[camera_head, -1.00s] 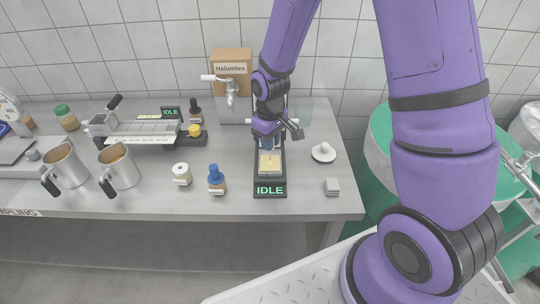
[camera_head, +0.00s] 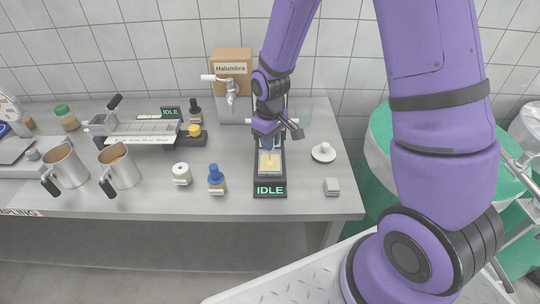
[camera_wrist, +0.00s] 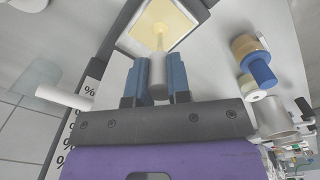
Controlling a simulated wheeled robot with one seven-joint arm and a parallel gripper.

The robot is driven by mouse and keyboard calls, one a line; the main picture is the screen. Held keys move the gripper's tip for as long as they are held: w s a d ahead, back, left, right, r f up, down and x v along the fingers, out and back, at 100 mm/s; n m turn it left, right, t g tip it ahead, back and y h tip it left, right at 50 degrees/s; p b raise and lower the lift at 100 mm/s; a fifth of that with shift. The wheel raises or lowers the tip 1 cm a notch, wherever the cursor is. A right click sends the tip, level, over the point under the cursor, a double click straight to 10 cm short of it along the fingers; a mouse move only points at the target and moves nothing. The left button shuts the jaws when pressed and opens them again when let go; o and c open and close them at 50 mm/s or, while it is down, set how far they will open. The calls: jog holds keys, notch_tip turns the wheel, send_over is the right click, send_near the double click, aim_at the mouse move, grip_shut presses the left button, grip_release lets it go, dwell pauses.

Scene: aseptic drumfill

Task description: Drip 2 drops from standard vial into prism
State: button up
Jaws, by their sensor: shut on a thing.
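My gripper (camera_head: 268,146) (camera_wrist: 158,82) is shut on a small grey cylinder (camera_wrist: 158,88). The wrist view shows it between the two blue fingers, with a pale narrow tip facing the prism; I cannot tell if it is the standard vial. The prism (camera_head: 268,165) is a pale yellow square in a dark instrument (camera_head: 270,181) whose display reads IDLE. The prism also shows just beyond the held cylinder in the wrist view (camera_wrist: 177,26). The held piece is mostly hidden by my gripper in the head view, and I cannot tell whether it touches the prism.
A blue-capped bottle (camera_head: 216,179) and a white-capped bottle (camera_head: 181,173) stand left of the instrument. A white knobbed disc (camera_head: 323,152) and a grey block (camera_head: 332,186) lie right of it. Two steel jugs (camera_head: 120,167) (camera_head: 67,166) stand left. A Halumbra box (camera_head: 231,66) is behind.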

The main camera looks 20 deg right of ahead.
jog(key=shift+r, duration=1.95)
